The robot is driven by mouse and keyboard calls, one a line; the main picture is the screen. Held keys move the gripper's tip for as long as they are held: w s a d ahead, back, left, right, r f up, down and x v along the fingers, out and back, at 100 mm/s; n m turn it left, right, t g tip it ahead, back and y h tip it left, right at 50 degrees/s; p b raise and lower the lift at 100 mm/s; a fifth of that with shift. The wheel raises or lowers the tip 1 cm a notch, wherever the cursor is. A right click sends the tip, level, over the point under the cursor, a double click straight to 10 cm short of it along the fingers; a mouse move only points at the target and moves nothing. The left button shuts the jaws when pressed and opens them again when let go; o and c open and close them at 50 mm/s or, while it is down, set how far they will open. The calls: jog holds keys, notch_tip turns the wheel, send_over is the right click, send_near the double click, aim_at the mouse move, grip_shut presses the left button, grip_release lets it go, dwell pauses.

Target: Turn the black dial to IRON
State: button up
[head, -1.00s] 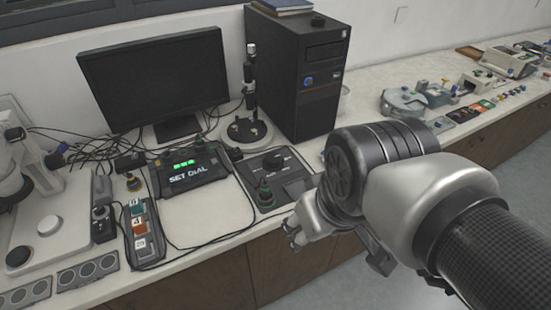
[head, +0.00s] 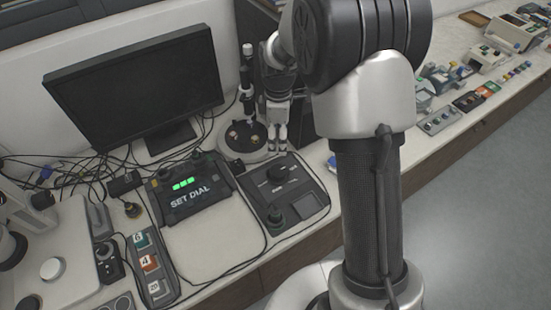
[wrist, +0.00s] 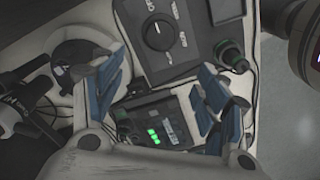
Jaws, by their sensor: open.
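The black dial (head: 280,172) is a round knob on a dark control box (head: 262,192) right of the SET DIAL display. In the wrist view the dial (wrist: 158,36) sits at the upper middle, with a pale pointer line and printed labels around it too blurred to read. My gripper (head: 277,147) points down behind the dial, near the microscope stand, apart from the dial. In the wrist view my gripper (wrist: 165,65) has its blue-padded fingers spread wide with nothing between them.
The display unit (head: 186,186) reads SET DIAL with green lights. A green-based knob (head: 276,214) stands in front of the dial on the same box. The microscope stand (head: 247,133) is close beside my gripper. The monitor (head: 135,85) is behind; cables cross the bench.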

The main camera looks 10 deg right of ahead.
aim_at(277, 170)
notch_tip(277, 170, down, 17)
jog(key=b, duration=0.4)
jog(key=shift+r, duration=0.2)
jog(key=c, duration=1)
